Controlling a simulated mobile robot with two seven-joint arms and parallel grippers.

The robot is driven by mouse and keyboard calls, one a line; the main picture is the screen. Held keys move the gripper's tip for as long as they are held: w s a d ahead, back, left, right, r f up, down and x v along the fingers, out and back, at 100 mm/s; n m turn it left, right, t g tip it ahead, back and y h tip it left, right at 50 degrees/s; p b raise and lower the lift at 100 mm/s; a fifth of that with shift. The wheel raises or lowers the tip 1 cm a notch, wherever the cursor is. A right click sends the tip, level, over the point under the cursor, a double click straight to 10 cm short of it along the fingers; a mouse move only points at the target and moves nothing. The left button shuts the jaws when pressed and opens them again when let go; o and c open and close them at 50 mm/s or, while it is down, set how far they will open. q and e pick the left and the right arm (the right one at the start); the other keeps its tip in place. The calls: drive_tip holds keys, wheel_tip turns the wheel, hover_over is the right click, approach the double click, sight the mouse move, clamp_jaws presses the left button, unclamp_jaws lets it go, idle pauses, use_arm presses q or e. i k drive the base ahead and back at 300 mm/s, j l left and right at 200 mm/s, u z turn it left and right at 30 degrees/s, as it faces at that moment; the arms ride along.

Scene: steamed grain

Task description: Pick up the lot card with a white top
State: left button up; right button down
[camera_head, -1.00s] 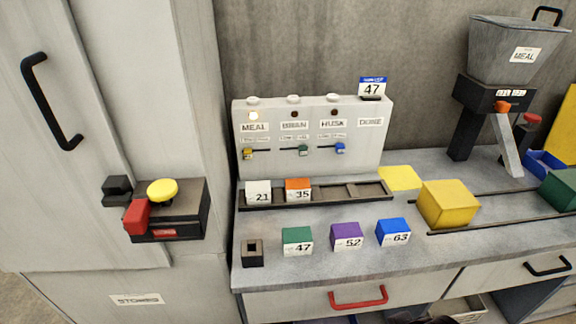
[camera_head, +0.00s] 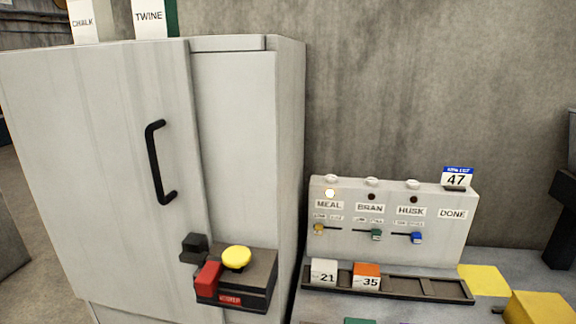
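The lot card with a white top (camera_head: 324,272) is numbered 21. It stands in the leftmost slot of the dark rack (camera_head: 425,298) at the foot of the control panel. A lot card with an orange top (camera_head: 366,276), numbered 35, stands in the slot beside it on the right. The other rack slots look empty. A green top (camera_head: 360,321) shows only at the bottom edge. Neither of my grippers shows in this view.
A tall grey cabinet (camera_head: 100,190) with a black handle (camera_head: 156,163) fills the left. A box with a yellow button (camera_head: 236,257) and a red block juts out in front. The panel (camera_head: 455,240) carries a sign (camera_head: 456,178) reading 47. A yellow block (camera_head: 537,308) sits at lower right.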

sight(323, 272)
drive_tip(key=k+j+u, duration=0.15)
drive_tip(key=u, duration=0.2)
drive_tip(key=k+j+u, duration=0.15)
drive_tip(key=u, duration=0.15)
